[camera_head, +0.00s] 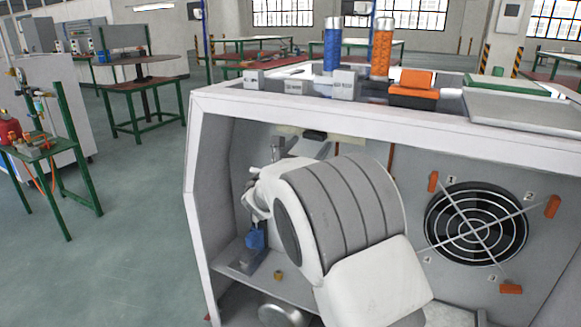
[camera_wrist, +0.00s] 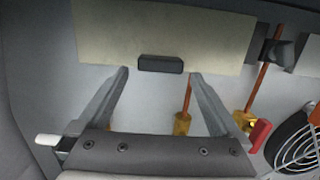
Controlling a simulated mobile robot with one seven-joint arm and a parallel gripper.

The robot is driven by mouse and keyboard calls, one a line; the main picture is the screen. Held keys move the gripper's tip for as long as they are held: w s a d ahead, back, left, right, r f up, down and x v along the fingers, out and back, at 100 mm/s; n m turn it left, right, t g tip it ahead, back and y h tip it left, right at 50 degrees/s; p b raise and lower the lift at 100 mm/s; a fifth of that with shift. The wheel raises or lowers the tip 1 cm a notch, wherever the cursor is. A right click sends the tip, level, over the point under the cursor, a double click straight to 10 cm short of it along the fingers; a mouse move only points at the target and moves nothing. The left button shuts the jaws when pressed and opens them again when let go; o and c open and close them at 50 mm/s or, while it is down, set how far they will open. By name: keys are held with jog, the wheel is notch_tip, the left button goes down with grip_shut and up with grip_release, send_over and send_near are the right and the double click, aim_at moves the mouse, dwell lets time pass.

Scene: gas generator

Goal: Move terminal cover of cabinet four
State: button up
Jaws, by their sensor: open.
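A flat beige cover (camera_wrist: 215,38) with a small black handle (camera_wrist: 160,64) fills the top of the wrist view. I cannot read a number on it, so I cannot tell if it is the cover of cabinet four. In the head view, the beige cover (camera_head: 290,131) and its dark handle (camera_head: 314,135) show inside the cabinet's upper part, beyond my arm. My gripper (camera_wrist: 158,74) is open, its fingers spread to the left and right of the handle. Nothing is held. Whether a finger touches the cover cannot be told. In the head view my arm mostly hides the gripper.
The white cabinet frame (camera_head: 191,190) surrounds my arm. A round fan grille (camera_head: 476,224) with orange clips is at right. Copper rods with yellow ends (camera_wrist: 182,124) and a red knob (camera_wrist: 259,136) lie near the right finger. Open floor (camera_head: 130,240) is at left.

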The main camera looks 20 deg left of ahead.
jog(key=p+v, duration=0.2)
jog(key=v, duration=1.3)
jog(key=shift+s, duration=0.25)
jog(key=shift+f, duration=0.15)
